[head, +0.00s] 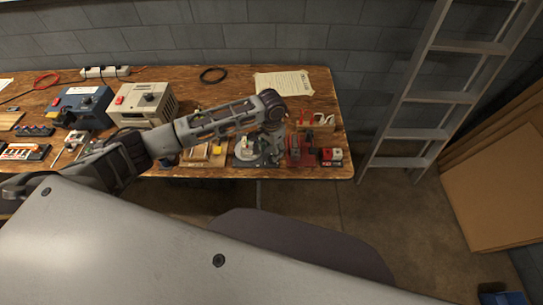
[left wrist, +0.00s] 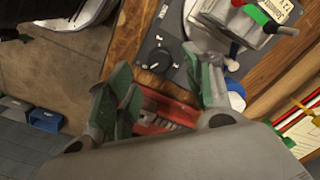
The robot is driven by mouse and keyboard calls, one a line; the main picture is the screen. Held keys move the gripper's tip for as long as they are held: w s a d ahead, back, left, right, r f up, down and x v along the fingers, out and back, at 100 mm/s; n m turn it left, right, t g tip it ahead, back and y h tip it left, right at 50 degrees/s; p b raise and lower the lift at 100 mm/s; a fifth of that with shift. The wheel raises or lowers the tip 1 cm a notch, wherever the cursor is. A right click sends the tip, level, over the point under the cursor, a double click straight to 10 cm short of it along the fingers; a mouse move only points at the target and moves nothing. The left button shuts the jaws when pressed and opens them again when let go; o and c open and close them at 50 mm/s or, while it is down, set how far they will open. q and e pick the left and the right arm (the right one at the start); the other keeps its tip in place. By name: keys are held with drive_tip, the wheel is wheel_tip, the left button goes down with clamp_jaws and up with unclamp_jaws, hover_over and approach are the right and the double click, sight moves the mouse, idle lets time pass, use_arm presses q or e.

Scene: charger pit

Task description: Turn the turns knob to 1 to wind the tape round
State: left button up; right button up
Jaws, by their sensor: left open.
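The turns knob (left wrist: 157,57) is a round black dial with a light pointer mark, on a dark grey plate (left wrist: 172,28) in the left wrist view. I cannot read its setting. My left gripper (left wrist: 165,88) is open, its green-padded fingers spread at either side below the knob, apart from it. In the head view the left gripper (head: 273,118) hangs over the grey winding device (head: 247,160), which has a white round part, near the bench's front edge. The arm and gripper hide part of the device, and the knob cannot be made out there. My right gripper is not in view.
A red fixture (head: 297,152) stands right of the device, with a red and white block (head: 331,156) beside it. Left on the wooden bench (head: 200,88) are a beige box (head: 145,103) and a blue-grey box (head: 82,103). A ladder (head: 428,95) leans at the right.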

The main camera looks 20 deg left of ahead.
sight(271, 158)
use_arm(q)
drive_tip(key=shift+f, duration=2.3)
drive_tip(key=shift+c, duration=0.4)
drive_tip(key=c, duration=0.7)
drive_tip(key=shift+c, duration=1.3)
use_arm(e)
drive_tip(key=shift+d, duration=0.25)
